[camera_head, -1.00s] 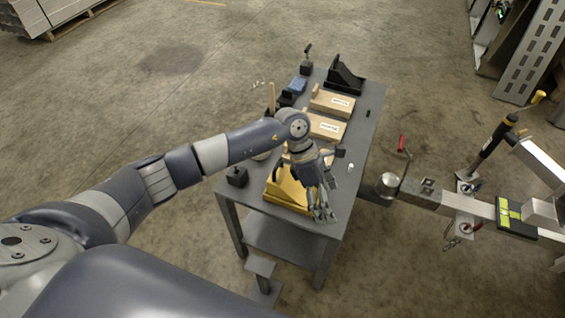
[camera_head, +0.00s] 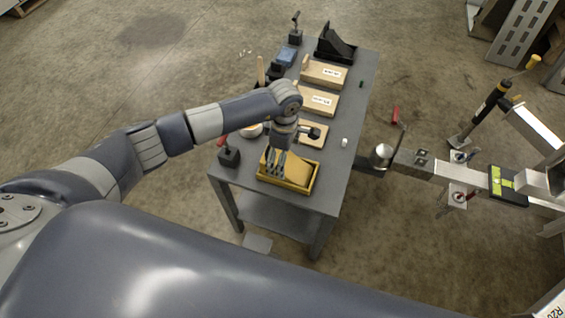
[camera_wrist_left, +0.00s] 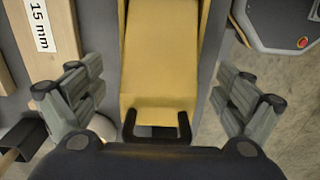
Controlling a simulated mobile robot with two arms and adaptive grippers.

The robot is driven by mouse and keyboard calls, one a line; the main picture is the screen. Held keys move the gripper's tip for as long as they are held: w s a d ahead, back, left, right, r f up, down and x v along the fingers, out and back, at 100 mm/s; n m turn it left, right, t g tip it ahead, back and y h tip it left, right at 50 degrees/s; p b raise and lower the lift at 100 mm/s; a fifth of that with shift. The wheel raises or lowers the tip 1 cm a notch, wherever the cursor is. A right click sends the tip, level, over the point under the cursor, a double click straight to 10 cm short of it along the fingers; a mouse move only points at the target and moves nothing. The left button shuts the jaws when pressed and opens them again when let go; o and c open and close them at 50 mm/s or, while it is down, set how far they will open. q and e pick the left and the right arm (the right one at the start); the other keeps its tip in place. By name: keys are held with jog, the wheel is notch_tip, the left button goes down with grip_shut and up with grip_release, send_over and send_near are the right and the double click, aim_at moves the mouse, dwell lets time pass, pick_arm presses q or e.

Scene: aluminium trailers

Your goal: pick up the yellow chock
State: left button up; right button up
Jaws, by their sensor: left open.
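The yellow chock (camera_head: 296,170) sits at the near end of the grey workbench, in a yellow-edged holder or base. In the left wrist view the chock (camera_wrist_left: 162,55) fills the middle, with a dark U-shaped handle (camera_wrist_left: 157,128) at its lower end. My left gripper (camera_head: 277,172) is over the chock's left part in the head view. In the wrist view its fingers (camera_wrist_left: 160,98) are spread wide on either side of the chock, with nothing between them gripped. My right gripper is not in view.
A black chock (camera_head: 336,44) is at the far end. A black block with a red handle (camera_head: 229,154) stands left of the yellow chock. A trailer coupling (camera_head: 384,154) is close on the right.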

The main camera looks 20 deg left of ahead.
pick_arm(q)
notch_tip(320, 180, down, 2)
jog(key=shift+f, duration=0.2)
jog(key=c, duration=1.6)
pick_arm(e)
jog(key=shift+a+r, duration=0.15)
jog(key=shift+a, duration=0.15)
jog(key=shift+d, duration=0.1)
